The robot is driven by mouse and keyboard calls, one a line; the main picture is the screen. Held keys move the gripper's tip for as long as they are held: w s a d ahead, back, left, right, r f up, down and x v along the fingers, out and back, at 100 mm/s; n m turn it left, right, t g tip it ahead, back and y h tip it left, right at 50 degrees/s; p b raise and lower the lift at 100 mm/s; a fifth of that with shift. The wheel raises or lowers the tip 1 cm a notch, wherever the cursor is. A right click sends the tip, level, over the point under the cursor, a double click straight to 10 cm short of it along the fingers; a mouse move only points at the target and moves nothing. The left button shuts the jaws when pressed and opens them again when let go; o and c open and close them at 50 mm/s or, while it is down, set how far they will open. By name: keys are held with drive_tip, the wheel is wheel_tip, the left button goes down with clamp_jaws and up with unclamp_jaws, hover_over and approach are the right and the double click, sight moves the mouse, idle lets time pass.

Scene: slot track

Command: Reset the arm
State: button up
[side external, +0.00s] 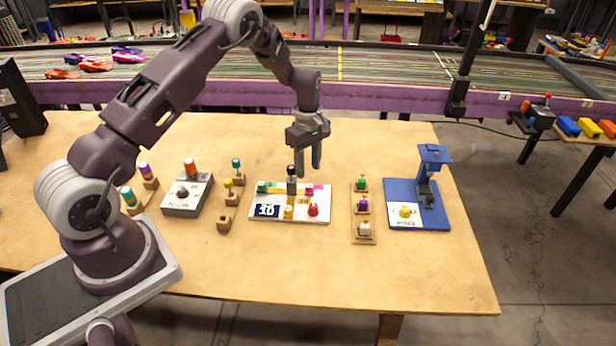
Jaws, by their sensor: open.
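My gripper (316,160) is open and empty. It points down above the far right part of a white board (321,215) on the wooden table.
Left of the board are small wooden holders (224,223) and a grey control box (182,208). Right are a wooden strip with several pegs (362,240) and a blue stand (432,210). A slot-car track (400,70) runs behind. The table's front (330,275) is clear.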

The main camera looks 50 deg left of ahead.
drive_tip(key=shift+r, duration=0.4)
drive_tip(key=s+d+r+m+t, duration=0.1)
drive_tip(key=s+d+r+m, duration=0.15)
drive_tip(key=r, duration=0.55)
drive_tip(key=s+d+r+m+t, duration=0.1)
drive_tip(key=s+d+r+m, duration=0.15)
drive_tip(key=r, duration=0.55)
drive_tip(key=s+d+r+m+t, duration=0.15)
drive_tip(key=s+d+r, duration=0.25)
drive_tip(key=r, duration=0.4)
drive_tip(key=s+d+r+m+t, duration=0.1)
drive_tip(key=s+m, duration=0.4)
drive_tip(key=s, duration=0.7)
drive_tip(key=s+d+r+m+t, duration=0.1)
drive_tip(key=s+d+r+m, duration=0.3)
drive_tip(key=s, duration=0.8)
drive_tip(key=shift+d+m, duration=0.25)
drive_tip(key=shift+m, duration=1)
